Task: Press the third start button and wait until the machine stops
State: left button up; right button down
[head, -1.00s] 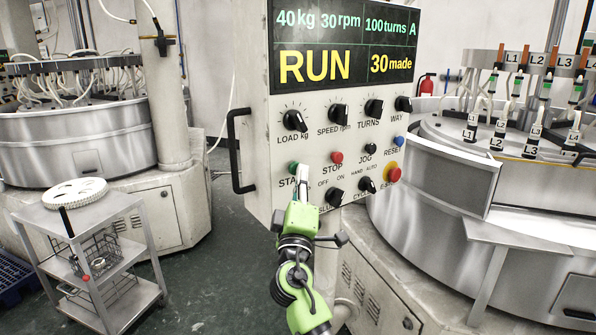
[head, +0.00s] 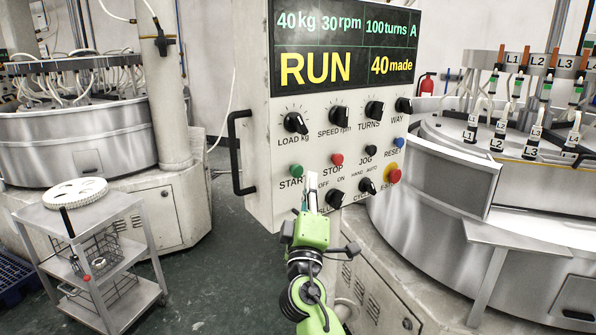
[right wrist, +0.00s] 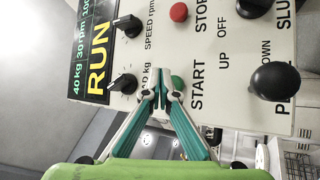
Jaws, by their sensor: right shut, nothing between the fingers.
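The control panel (head: 262,190) has a display (head: 342,45) reading 40 kg, 30 rpm, 100 turns A, RUN and 40 made. The green START button (head: 296,170) is at the panel's lower left, with the red STOP button (head: 337,159) to its right. My right gripper (head: 311,183) is shut and empty, just right of and below the START button in the head view. In the right wrist view the fingertips (right wrist: 163,92) are by the green button (right wrist: 177,82); contact cannot be told. The machine (head: 425,195) stands behind the panel. My left gripper is not in view.
A blue RESET button (head: 398,142), a red emergency stop (head: 394,175) and several black knobs share the panel. A black handle (head: 236,150) juts from its left side. A metal trolley (head: 150,235) stands at left, with open floor between it and the panel.

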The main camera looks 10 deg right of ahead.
jog(key=shift+s+d+p, duration=0.15)
jog(key=shift+s+d, duration=0.15)
jog(key=shift+s, duration=0.55)
jog(key=shift+s+d+p, duration=0.15)
jog(key=shift+s+d, duration=0.15)
jog(key=shift+s, duration=0.5)
